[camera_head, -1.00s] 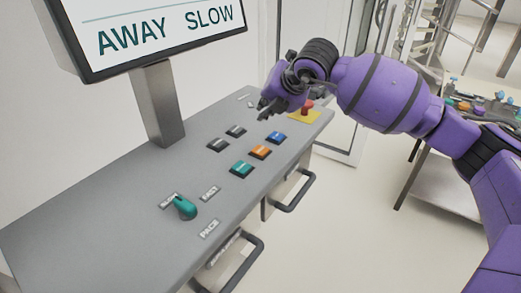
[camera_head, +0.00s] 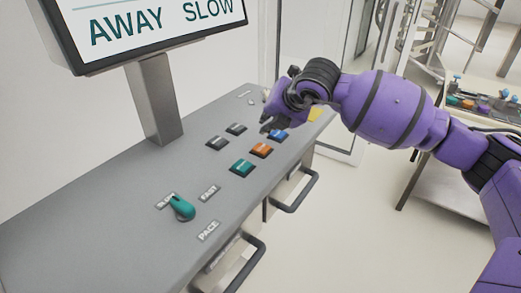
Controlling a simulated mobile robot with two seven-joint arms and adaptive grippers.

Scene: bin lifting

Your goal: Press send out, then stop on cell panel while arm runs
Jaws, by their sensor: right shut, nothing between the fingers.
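The grey cell panel (camera_head: 120,205) carries several push buttons: teal (camera_head: 242,168), orange (camera_head: 261,150), blue (camera_head: 279,135) and two dark ones (camera_head: 217,143). Their labels are too small to read. My purple right arm comes in from the right. Its right gripper (camera_head: 268,124) is shut and empty, with its fingertips beside the blue button and partly over its far edge; I cannot tell if they touch it. A yellow plate (camera_head: 315,115) shows behind the gripper; the red button on it is hidden. My left gripper is out of view.
A screen (camera_head: 150,30) on a post (camera_head: 154,100) reads AWAY SLOW. A teal pace knob (camera_head: 182,208) sits between SLOW and FAST labels, pointing toward SLOW. Handles (camera_head: 298,192) stick out from the panel's front. A table with small parts (camera_head: 485,105) stands at the right.

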